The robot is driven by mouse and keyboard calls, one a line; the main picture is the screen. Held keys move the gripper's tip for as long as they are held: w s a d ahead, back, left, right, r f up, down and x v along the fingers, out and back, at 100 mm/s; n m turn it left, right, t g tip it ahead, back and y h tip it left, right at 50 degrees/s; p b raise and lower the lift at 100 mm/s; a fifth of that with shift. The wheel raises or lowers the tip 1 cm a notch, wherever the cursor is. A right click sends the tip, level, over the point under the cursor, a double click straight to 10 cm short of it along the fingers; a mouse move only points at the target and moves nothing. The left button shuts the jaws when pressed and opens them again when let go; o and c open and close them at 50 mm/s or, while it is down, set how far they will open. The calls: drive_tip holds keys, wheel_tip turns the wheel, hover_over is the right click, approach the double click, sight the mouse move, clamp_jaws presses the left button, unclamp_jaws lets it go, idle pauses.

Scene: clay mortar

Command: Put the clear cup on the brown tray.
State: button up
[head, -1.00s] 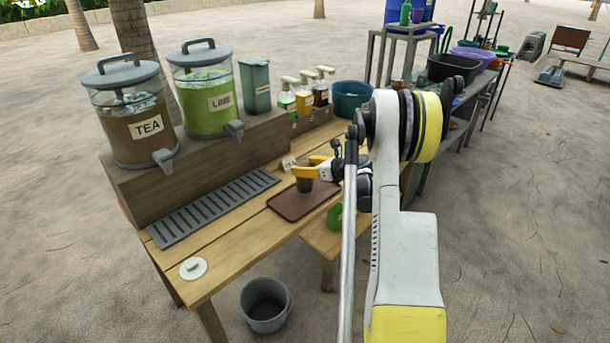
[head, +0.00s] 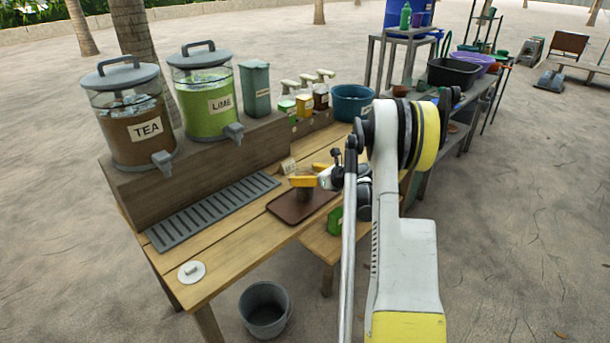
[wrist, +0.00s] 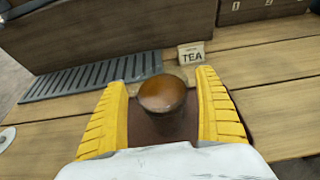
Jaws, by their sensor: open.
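The clear cup (wrist: 163,98), filled with brown liquid, stands upright on the brown tray (wrist: 142,138) in the wrist view. In the head view the cup (head: 303,192) is small and partly hidden by my gripper, over the tray (head: 288,210). My gripper (wrist: 163,95) is open, with one yellow finger on each side of the cup. Gaps show between the cup and both fingers in the wrist view. The gripper also shows in the head view (head: 310,180).
A TEA card (wrist: 191,52) stands just behind the tray. A grey drip grate (head: 212,212) lies to the left, below the tea (head: 140,128) and lime (head: 222,103) dispensers. A white lid (head: 191,272) lies at the table's front left. A bucket (head: 265,309) stands on the ground.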

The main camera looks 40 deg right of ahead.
drive_tip(key=a+p+v, duration=0.1)
drive_tip(key=p+v, duration=0.2)
drive_tip(key=v, duration=0.9)
drive_tip(key=w+a+r+m+t+h, duration=0.1)
drive_tip(key=w+a+r+m+t, duration=0.2)
drive_tip(key=r, duration=0.7)
drive_tip(key=w+a+r+m+t+h, duration=0.15)
drive_tip(key=w+r+m, duration=0.25)
drive_tip(key=r, duration=0.6)
drive_tip(key=s+a+r+m+h, duration=0.2)
drive_tip(key=a+r+m+h, duration=0.5)
drive_tip(key=r+m, duration=0.6)
drive_tip(key=s+a+f+m+g+y, duration=0.4)
drive_tip(key=s+a+f+m, duration=0.4)
drive_tip(key=s+a, duration=0.4)
drive_tip(key=s+a+f+m+g+y, duration=0.4)
drive_tip(key=s+a+f+m+g, duration=0.3)
drive_tip(key=s+a+f, duration=0.4)
drive_tip(key=s+a+m, duration=0.1)
drive_tip(key=a, duration=0.5)
drive_tip(key=shift+s+a+f+m, duration=0.15)
drive_tip(key=shift+s+a+m, duration=0.1)
drive_tip(key=shift+m, duration=0.15)
